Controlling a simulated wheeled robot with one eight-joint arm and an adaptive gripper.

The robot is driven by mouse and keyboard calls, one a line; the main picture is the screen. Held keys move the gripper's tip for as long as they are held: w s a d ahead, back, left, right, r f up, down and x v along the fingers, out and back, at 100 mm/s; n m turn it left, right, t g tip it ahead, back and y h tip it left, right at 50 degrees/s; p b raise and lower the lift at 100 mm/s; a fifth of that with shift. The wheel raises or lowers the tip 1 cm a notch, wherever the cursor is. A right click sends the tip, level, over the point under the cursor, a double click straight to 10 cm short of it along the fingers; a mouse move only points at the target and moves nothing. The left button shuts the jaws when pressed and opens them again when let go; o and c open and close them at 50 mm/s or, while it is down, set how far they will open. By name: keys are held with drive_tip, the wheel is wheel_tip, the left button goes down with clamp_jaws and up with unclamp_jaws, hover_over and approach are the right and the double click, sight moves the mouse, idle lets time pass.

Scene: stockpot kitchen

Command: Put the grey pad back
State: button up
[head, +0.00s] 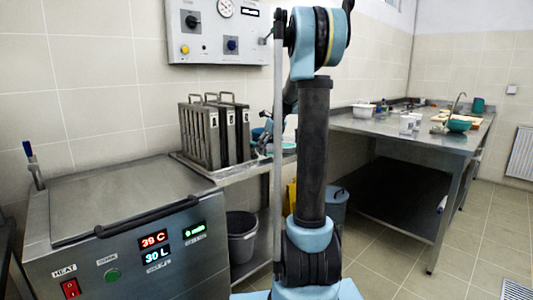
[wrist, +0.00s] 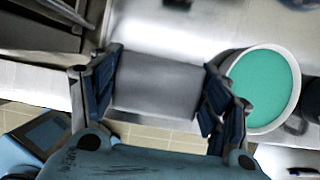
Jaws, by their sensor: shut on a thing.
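My gripper (wrist: 160,92) is shut on a grey pad (wrist: 155,82), a flat-faced grey block held between its two dark blue fingers in the wrist view. The pad is over or at the edge of a light metal surface; I cannot tell whether it touches it. In the head view my gripper is at the small metal table (head: 240,173), right of the rack of metal plates, mostly hidden behind my arm. The pad cannot be made out there.
A white round tub with a teal inside (wrist: 264,88) stands close to the right finger. Upright metal plates with handles (head: 213,133) stand left of my gripper. A steel bath (head: 125,205) is at front left. A grey bin (head: 242,235) stands below.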

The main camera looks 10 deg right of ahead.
drive_tip(key=shift+f, duration=0.8)
drive_tip(key=o, duration=1.1)
drive_tip(key=v, duration=1.2)
